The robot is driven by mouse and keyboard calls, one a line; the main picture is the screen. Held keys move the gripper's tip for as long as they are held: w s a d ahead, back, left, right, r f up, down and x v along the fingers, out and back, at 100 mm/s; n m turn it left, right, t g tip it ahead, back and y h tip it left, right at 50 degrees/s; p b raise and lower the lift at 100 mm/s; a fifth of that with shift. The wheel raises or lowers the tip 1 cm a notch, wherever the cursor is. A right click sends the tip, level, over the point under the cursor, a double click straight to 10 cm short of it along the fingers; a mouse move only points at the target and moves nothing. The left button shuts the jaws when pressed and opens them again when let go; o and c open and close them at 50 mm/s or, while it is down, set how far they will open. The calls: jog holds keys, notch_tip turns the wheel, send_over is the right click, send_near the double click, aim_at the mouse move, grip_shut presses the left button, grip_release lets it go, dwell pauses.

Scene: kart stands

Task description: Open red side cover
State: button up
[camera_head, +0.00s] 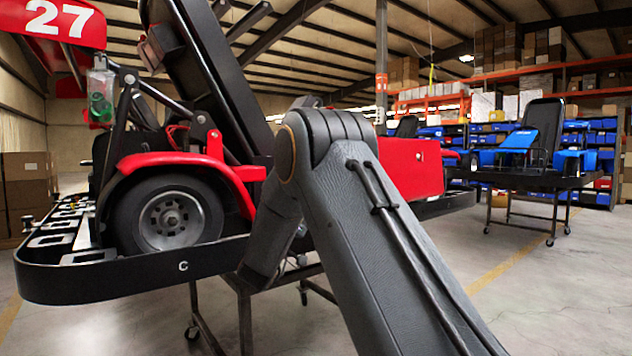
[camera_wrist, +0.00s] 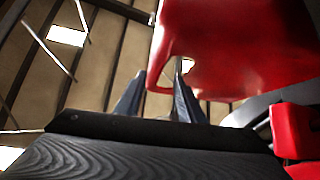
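The red side cover (camera_head: 408,166) is the flat red panel on the side of the red kart, right of my arm in the head view. In the wrist view a large red panel (camera_wrist: 235,50) fills the upper right, probably this cover. My gripper (camera_wrist: 160,72) points toward its lower left corner, with a gap between the two fingers. The corner shows in line with that gap; I cannot tell whether the fingers touch it. In the head view my arm hides the gripper and the cover's left part.
The red kart's wheel (camera_head: 170,214) and red fender (camera_head: 190,165) are left of my arm, on a black wheeled stand (camera_head: 130,275). A blue kart (camera_head: 525,150) stands on another stand at the right. Shelves line the back. The floor at right is clear.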

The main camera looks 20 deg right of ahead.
jog(key=shift+v, duration=2.3)
jog(key=s+a+f+n+g+y+p, duration=0.1)
jog(key=s+a+f+n+y+p, duration=0.35)
jog(key=y+p, duration=0.5)
jog(key=s+a+f+n+g+y+p, duration=0.25)
jog(key=s+n+y+p, duration=0.35)
jog(key=y, duration=0.7)
jog(key=s+d+f+m+g+p, duration=0.2)
jog(key=s+g+p, duration=0.5)
jog(key=s, duration=2.8)
jog(key=g, duration=0.3)
jog(key=shift+y, duration=0.35)
